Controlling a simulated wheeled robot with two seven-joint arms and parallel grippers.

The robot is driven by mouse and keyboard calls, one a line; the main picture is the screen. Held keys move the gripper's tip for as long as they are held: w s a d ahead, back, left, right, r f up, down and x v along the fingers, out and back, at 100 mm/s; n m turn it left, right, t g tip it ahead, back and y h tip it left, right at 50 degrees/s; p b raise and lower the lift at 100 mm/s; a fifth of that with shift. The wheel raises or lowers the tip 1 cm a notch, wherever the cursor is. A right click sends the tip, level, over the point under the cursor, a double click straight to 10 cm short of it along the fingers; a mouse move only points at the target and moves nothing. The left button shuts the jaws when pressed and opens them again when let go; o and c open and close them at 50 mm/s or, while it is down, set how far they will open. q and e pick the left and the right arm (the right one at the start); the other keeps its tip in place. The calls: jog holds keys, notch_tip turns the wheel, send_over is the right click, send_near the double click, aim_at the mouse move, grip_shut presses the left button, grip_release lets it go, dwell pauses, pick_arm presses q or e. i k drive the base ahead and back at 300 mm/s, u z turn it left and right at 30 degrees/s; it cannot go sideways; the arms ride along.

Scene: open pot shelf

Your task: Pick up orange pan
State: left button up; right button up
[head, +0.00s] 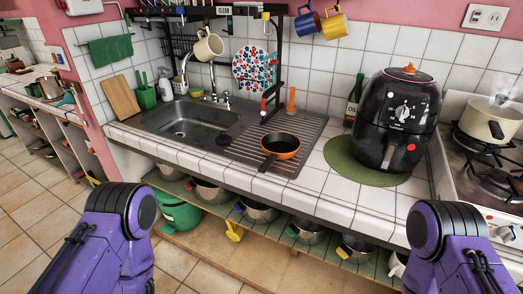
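The orange pan (281,147) sits on the ribbed metal drainboard (254,164) to the right of the sink. Nothing touches the pan from my side. Purple arm links of mine show at the lower left and lower right, both below and in front of the counter. Neither gripper shows in the head view, so whether they are open or shut is hidden.
A black air fryer (396,118) stands on a green mat (344,164) right of the pan. The sink (186,121) with a tap lies left. A stove with a cream pot (490,117) is far right. Several pots sit on the open shelf (190,245) below. White tiles before the air fryer are clear.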

aim_at(277, 145)
jog(key=u, duration=2)
jog(key=i, duration=1.05)
jog(key=z, duration=2.65)
